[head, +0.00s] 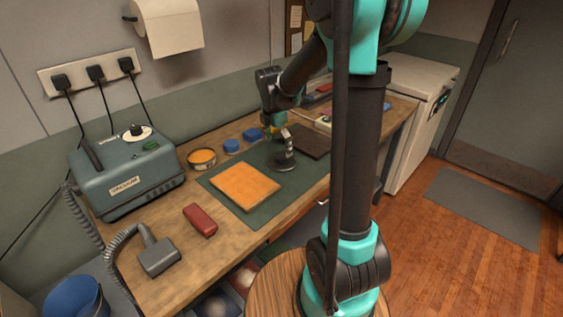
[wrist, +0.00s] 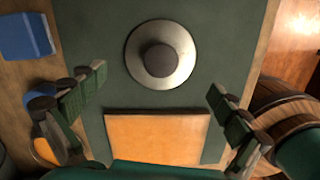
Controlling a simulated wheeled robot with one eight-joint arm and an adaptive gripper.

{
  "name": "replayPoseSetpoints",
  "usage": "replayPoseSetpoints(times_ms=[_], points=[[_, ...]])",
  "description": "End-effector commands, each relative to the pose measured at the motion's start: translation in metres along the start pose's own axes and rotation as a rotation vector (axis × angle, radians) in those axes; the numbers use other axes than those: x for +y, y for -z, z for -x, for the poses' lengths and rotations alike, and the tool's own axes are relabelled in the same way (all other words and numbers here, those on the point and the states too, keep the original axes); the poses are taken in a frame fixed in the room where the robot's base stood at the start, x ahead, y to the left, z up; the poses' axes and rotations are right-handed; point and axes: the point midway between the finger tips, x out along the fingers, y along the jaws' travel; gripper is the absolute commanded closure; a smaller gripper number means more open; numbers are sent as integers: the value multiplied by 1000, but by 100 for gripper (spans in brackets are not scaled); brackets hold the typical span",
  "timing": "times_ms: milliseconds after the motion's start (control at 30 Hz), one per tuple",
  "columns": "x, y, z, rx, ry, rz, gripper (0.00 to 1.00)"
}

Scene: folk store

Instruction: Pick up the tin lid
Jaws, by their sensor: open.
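A round metal disc with a dark knob in its middle, which looks like the tin lid (wrist: 180,62), lies on the dark green mat (wrist: 105,133). In the head view the tin lid (head: 284,162) sits just beyond the orange square pad. My gripper (wrist: 157,84) is open and empty, its two fingers spread wide. In the wrist view the lid lies between and slightly beyond the fingertips. In the head view my gripper (head: 279,125) hangs above the lid, apart from it.
The orange pad (head: 245,186) lies near the lid. A round tin with orange contents (head: 202,158), blue items (head: 232,145), a red block (head: 200,220) and a dark brown slab (head: 312,141) are around the mat. The vacuum unit (head: 126,172) stands at the left.

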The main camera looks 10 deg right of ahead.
Motion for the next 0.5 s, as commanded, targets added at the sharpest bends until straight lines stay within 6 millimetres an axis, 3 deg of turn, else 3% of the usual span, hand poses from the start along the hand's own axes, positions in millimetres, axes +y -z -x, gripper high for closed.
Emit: replayPoseSetpoints(times_ms=[500], points=[[0, -3, -52, 0, 0, 1, 0]])
